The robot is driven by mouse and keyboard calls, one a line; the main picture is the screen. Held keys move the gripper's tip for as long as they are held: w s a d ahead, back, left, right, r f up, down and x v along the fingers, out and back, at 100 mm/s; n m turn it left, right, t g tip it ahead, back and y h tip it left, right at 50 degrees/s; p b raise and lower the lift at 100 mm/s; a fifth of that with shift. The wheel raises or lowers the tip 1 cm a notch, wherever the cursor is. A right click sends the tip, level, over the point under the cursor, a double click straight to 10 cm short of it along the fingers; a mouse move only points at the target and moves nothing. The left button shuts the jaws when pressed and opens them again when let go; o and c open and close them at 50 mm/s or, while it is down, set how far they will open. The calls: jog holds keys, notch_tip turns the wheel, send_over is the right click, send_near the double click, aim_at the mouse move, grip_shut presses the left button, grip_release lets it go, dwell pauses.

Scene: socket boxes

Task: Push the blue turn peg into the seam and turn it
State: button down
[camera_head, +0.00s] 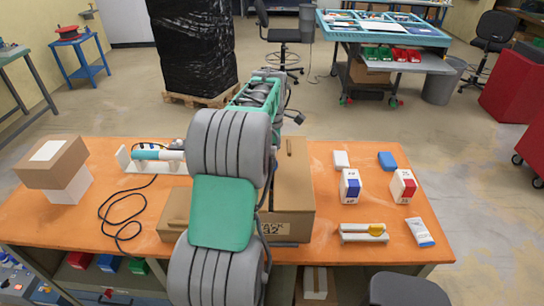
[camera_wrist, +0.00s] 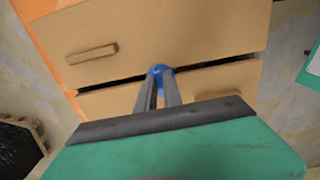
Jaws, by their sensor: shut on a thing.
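The blue turn peg (camera_wrist: 157,71) is held between the fingertips of my gripper (camera_wrist: 158,82) in the wrist view. Only its small rounded blue top shows. It is at the dark seam (camera_wrist: 215,63) between the two lid panels of the cardboard box (camera_wrist: 190,32). I cannot tell how deep it sits in the seam. In the head view the cardboard box (camera_head: 295,195) stands on the orange table, largely behind my arm. My gripper and the peg are hidden there.
A small wooden bar (camera_wrist: 91,53) lies on one lid panel. A black cable (camera_head: 125,212) and stacked boxes (camera_head: 52,160) are at left.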

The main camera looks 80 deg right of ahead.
jog(key=c, duration=1.4)
grip_release()
notch_tip(320, 180, up, 8)
jog(key=shift+f+b, duration=0.1)
jog(key=shift+b, duration=0.6)
